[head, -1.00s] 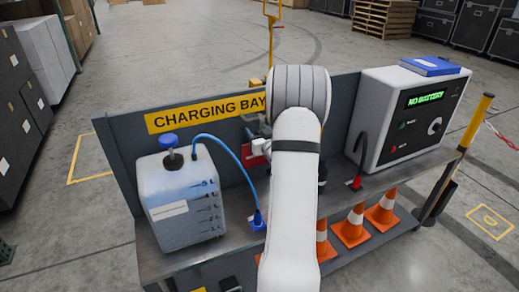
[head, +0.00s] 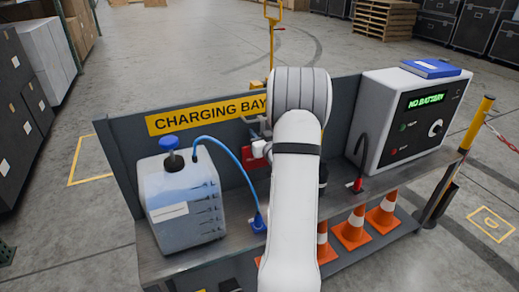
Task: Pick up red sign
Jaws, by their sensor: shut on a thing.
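The red sign (head: 256,165) shows as a small red patch with some white at its upper right, just left of my white arm and in front of the grey back panel. My arm covers its right part. My gripper (head: 257,142) is mostly hidden behind my arm; only a few grey and white parts show at the sign's upper edge. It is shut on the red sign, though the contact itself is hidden.
A bench (head: 280,235) carries a bluish jug (head: 180,205) with a blue cable at left and a charger box (head: 415,115) with a blue book (head: 430,68) on top at right. Orange cones (head: 351,228) stand below. A yellow post (head: 478,120) stands at right.

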